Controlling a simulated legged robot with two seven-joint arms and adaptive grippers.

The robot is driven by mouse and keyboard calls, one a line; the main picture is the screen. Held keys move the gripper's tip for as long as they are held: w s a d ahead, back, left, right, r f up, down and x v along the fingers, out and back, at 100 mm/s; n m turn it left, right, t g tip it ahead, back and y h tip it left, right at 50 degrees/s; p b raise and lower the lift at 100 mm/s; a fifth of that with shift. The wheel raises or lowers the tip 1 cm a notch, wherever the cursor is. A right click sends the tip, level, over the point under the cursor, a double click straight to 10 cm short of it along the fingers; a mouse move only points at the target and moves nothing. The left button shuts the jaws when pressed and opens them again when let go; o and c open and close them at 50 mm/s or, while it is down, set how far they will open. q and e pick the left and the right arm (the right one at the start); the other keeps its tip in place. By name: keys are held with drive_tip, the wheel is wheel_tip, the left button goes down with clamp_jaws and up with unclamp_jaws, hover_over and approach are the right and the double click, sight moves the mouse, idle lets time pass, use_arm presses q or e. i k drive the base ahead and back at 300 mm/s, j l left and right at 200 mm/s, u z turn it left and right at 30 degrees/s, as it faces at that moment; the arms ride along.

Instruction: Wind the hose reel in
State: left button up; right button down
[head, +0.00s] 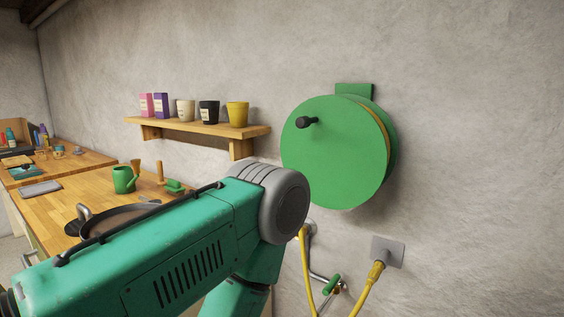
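A round green hose reel (333,160) is mounted on the wall at the right by a green bracket (354,91). A black crank handle (307,122) sticks out from the upper left of its front disc. A thin yellow-brown edge of hose (378,132) shows between the discs. A yellow hose (369,291) hangs below the reel, with one part running to a grey wall plate (387,251). A large green body part of mine fills the lower left and middle foreground. Neither gripper shows, and nothing is seen touching the crank.
A wooden wall shelf (197,127) holds several pots and boxes left of the reel. A tap with a green handle (332,284) is under the reel. The wall right of the reel is bare.

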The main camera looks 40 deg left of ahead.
sight(345, 146)
drive_tip(key=u, duration=0.85)
